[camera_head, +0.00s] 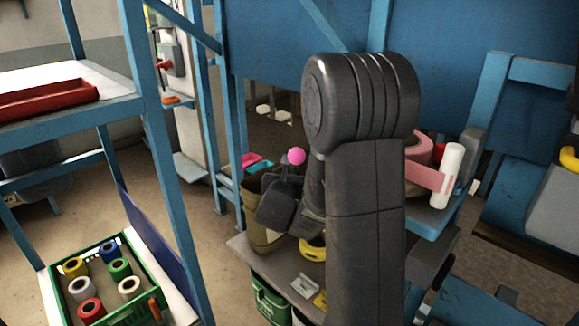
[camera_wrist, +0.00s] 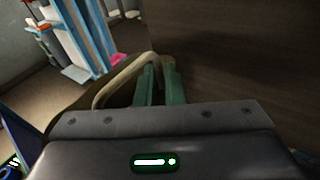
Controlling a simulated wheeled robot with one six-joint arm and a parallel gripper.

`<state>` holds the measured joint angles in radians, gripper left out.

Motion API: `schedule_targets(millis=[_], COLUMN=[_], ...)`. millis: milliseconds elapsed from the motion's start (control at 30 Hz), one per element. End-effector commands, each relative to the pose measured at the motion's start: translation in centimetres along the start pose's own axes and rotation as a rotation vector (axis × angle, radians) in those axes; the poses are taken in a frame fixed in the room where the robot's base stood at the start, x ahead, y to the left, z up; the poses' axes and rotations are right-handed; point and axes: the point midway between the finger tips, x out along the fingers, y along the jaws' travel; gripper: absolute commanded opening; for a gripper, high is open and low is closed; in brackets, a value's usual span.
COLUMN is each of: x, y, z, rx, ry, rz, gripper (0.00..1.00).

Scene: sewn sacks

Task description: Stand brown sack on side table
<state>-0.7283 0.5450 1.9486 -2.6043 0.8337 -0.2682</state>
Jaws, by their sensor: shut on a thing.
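The brown sack (camera_head: 257,228) is upright at the back left end of the side table (camera_head: 262,262) in the head view. Its upper part is partly hidden by my gripper (camera_head: 268,207). I cannot tell whether its base touches the tabletop. In the wrist view, the green fingers of my gripper (camera_wrist: 158,84) are close together on the sack's pale rim (camera_wrist: 118,77). The large dark brown surface on the right of that view is too dim to name surely.
A yellow roll (camera_head: 312,249) and small flat items lie on the side table beside the sack. A green crate (camera_head: 270,302) stands below. Pink tape rolls (camera_head: 419,150) are at right. A blue rack (camera_head: 150,130) and a crate of rolls (camera_head: 154,268) are at left.

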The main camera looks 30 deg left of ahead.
Motion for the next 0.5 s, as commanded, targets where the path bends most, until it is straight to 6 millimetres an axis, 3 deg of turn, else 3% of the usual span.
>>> schedule_targets(millis=[500], x=[0.7], y=[-0.3], z=[-1.3], rx=[0.005], ry=[-0.012], rz=[0.0], gripper=[0.0])
